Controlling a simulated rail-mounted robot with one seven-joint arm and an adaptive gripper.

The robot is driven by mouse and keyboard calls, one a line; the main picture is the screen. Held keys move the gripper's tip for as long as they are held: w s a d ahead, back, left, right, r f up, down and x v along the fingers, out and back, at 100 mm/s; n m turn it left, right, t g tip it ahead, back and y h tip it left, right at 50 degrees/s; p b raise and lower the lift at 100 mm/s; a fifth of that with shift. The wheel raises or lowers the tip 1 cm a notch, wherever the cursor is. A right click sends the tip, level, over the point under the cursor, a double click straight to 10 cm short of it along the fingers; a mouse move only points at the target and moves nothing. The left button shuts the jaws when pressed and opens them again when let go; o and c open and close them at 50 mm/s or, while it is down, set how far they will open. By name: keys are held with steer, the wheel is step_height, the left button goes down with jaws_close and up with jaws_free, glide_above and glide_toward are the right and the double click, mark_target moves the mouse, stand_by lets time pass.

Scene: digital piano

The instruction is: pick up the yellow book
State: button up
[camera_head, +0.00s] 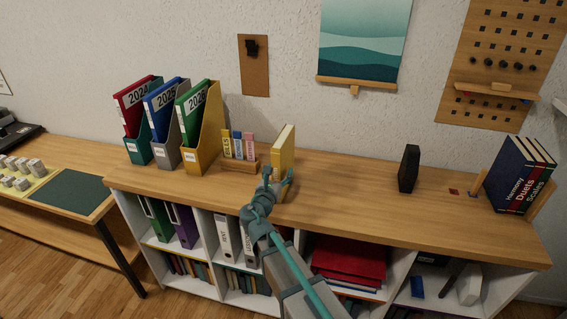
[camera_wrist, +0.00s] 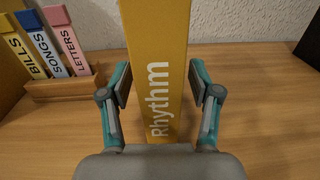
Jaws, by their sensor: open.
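The yellow book (camera_head: 284,148) stands upright on the wooden shelf top, just right of the small wooden letter holder. In the wrist view the yellow book (camera_wrist: 158,70) shows its spine with the word "Rhythm". My gripper (camera_head: 279,180) is at the near side of the book. In the wrist view my gripper (camera_wrist: 159,85) is open, with one finger on each side of the spine. A narrow gap seems to show at each side; whether either pad touches the book I cannot tell. The book's base is partly hidden behind my gripper.
The wooden letter holder (camera_wrist: 62,86) with Bills, Songs and Letters stands close on the left. The yellow magazine file (camera_head: 204,148) is beyond it. A black upright block (camera_head: 408,169) and the dark blue book (camera_head: 511,175) stand right. The shelf top (camera_head: 340,187) between is clear.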

steer(key=x, duration=0.3)
steer(key=shift+w+f+p, duration=0.1)
steer(key=shift+p, duration=0.2)
steer(key=shift+c, duration=0.3)
jaws_close()
